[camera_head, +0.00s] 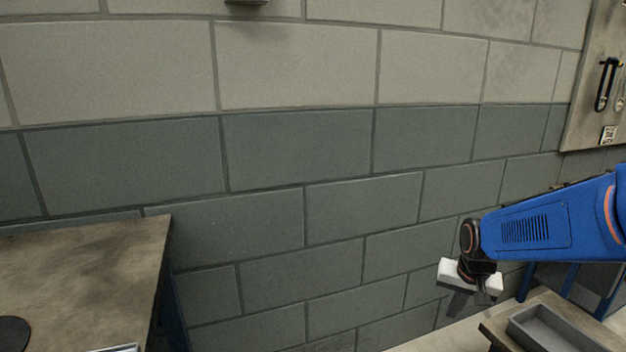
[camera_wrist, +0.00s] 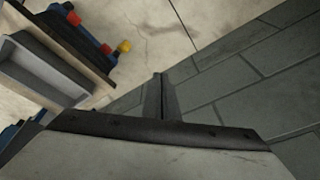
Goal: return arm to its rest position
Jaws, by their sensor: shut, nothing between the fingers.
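My blue arm (camera_head: 545,222) reaches in from the right edge in the head view. My gripper (camera_head: 458,303) hangs at its end, pointing down in front of the grey block wall. The white-grey gripper body shows with dark fingers below it. In the wrist view the fingers of my gripper (camera_wrist: 159,88) are together, with nothing between them. It is apart from the tables and the tray.
A worn table (camera_head: 85,262) stands at the left. A grey tray (camera_head: 555,330) sits on a wooden surface at the lower right, close to my gripper; it also shows in the wrist view (camera_wrist: 40,75). A tool board (camera_head: 590,125) hangs on the block wall (camera_head: 290,145).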

